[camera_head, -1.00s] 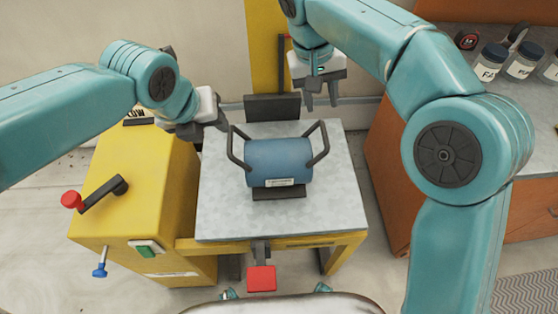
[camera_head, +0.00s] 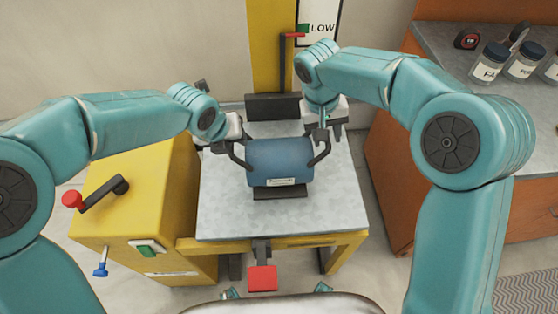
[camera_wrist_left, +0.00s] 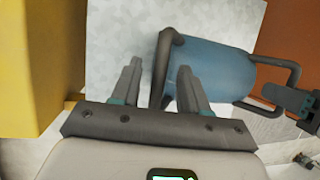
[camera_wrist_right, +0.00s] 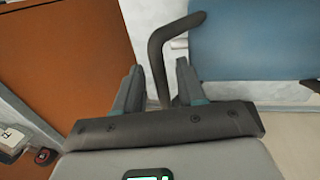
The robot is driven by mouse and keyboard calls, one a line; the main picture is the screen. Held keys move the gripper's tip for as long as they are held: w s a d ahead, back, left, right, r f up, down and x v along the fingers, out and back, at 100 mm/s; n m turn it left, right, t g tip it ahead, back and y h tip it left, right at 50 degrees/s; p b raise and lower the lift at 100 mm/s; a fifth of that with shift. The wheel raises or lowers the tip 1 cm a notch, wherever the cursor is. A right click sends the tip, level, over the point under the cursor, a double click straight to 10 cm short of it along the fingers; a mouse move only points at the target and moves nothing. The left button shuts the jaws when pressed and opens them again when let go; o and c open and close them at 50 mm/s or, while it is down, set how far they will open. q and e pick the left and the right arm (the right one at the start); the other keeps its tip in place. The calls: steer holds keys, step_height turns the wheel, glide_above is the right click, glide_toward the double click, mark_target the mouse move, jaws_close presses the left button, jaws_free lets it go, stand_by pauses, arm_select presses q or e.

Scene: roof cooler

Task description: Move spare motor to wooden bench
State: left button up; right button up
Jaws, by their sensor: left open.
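The spare motor (camera_head: 281,160) is a blue cylinder with a dark handle on each end. It sits on the grey metal top of a yellow stand (camera_head: 230,215). My left gripper (camera_head: 229,146) is open at the left handle; in the left wrist view that handle (camera_wrist_left: 160,70) stands between the parted fingers. My right gripper (camera_head: 329,139) is at the right handle; in the right wrist view the handle (camera_wrist_right: 157,65) lies between its parted fingers, with gaps on both sides. The wooden bench (camera_head: 400,165), orange-brown with a grey top, stands at the right.
Several labelled jars (camera_head: 489,63) and a red tape measure (camera_head: 467,40) are on the bench top. A yellow cabinet (camera_head: 145,205) with a red-knobbed lever (camera_head: 95,194) stands left of the stand. A red pedal (camera_head: 262,278) is at the front.

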arm_select(q)
jaws_close()
arm_select(e)
jaws_close()
arm_select(q)
steer(key=shift+a, duration=0.1)
arm_select(e)
steer(key=shift+f, duration=0.1)
stand_by(0.8)
